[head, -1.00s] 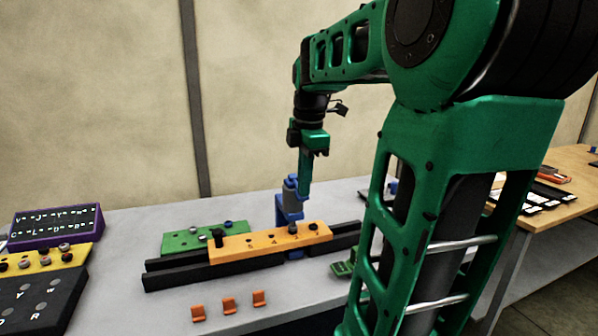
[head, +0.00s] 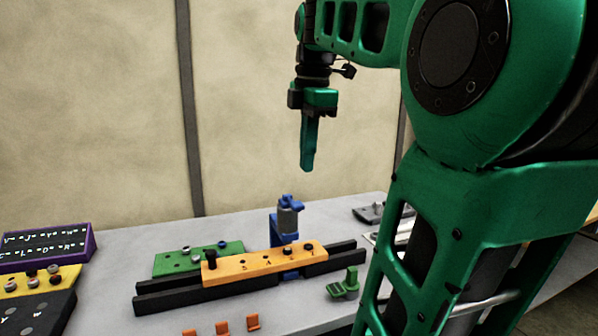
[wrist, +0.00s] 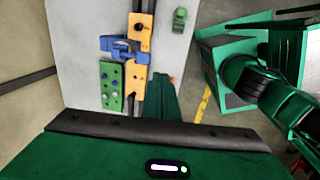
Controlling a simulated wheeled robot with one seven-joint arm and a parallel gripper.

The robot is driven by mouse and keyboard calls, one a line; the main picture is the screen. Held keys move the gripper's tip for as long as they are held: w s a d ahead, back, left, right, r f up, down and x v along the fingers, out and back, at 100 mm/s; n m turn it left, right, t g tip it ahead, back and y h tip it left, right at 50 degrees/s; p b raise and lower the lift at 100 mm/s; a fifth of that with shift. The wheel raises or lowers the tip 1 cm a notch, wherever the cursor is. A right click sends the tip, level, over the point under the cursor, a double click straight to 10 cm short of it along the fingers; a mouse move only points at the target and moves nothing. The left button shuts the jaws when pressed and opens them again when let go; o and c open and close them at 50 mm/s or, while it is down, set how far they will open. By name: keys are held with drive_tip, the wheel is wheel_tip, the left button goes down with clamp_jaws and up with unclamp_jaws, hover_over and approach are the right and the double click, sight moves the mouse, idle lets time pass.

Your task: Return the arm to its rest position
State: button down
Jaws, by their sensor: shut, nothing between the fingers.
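My gripper (head: 308,165) hangs pointing down in the head view, high above the grey table (head: 350,213). Its green fingers are together, with nothing between them. Below it stands a blue clamp-like fixture with a grey cylinder (head: 288,217), behind an orange bar (head: 262,262). In the wrist view the gripper's green finger (wrist: 165,100) points toward the table, apart from everything on it. The orange bar (wrist: 139,75) and the blue fixture (wrist: 113,43) lie to its left there.
The orange bar rests by black rails (head: 165,297). A green block with knobs (head: 180,261) lies behind it. Orange clips (head: 222,327) stand in front, and a green bracket (head: 346,286) at right. A purple-framed panel (head: 47,246) is far left. The air around my gripper is clear.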

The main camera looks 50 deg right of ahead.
drive_tip(key=shift+r, duration=0.15)
idle(0.5)
drive_tip(key=s+a+f+m, duration=0.3)
drive_tip(key=f+m, duration=0.3)
drive_tip(key=f, duration=0.3)
drive_tip(key=s+a+f+m+g, duration=0.1)
drive_tip(key=s+f+m, duration=0.3)
drive_tip(key=f, duration=0.6)
drive_tip(key=s+a+f+m+y, duration=0.1)
drive_tip(key=s+a+f+m, duration=0.3)
drive_tip(key=f+m, duration=0.5)
drive_tip(key=shift+s+a+f, duration=0.25)
drive_tip(key=shift+a+f, duration=0.05)
drive_tip(key=shift+f, duration=0.05)
drive_tip(key=shift+g, duration=0.3)
drive_tip(key=shift+w+f, duration=0.2)
drive_tip(key=shift+w, duration=0.4)
